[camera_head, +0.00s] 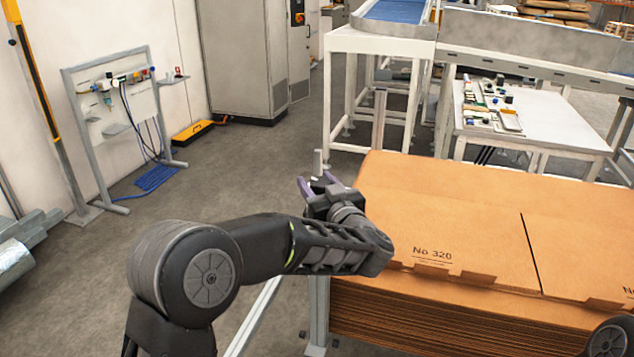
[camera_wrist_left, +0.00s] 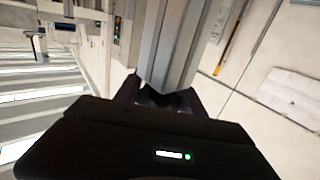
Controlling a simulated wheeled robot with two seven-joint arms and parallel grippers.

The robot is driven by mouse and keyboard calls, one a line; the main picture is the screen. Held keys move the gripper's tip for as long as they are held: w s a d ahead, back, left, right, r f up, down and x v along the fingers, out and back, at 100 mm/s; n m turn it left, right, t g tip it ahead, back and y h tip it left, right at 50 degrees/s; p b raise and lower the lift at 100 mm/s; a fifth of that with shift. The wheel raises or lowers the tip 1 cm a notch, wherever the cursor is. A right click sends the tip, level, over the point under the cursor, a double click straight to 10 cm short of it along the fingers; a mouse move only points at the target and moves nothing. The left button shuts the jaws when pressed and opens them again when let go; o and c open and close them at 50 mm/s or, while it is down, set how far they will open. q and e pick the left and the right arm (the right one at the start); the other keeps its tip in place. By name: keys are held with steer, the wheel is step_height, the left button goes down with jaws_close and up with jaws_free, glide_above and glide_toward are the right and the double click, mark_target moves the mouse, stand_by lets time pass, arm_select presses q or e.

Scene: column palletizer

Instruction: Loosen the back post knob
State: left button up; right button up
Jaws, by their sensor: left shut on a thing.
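My left gripper (camera_head: 322,184) is at the left edge of the stack of flat cardboard, its purple-grey fingers pointing away from me. It is shut on a small dark knob, mostly hidden by the gripper in the head view. In the left wrist view the dark knob (camera_wrist_left: 165,97) sits between the fingertips, right against a grey metal post (camera_wrist_left: 178,45). The top of a grey post (camera_head: 318,158) shows just beyond the gripper in the head view. Another grey post (camera_head: 379,118) stands behind the stack. My right gripper is out of the picture.
The cardboard stack (camera_head: 450,215) fills the right front. A white table (camera_head: 560,130) with small parts and a conveyor frame (camera_head: 375,42) stand behind it. A grey cabinet (camera_head: 243,55) and a panel stand (camera_head: 115,95) are at the back left. The floor (camera_head: 235,165) between is clear.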

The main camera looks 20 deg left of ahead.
arm_select(q)
steer(key=shift+r, duration=0.15)
steer(key=o, duration=1.4)
steer(key=shift+c, duration=0.2)
steer(key=b+v, duration=0.2)
steer(key=v, duration=0.5)
steer(key=shift+s+d, duration=0.25)
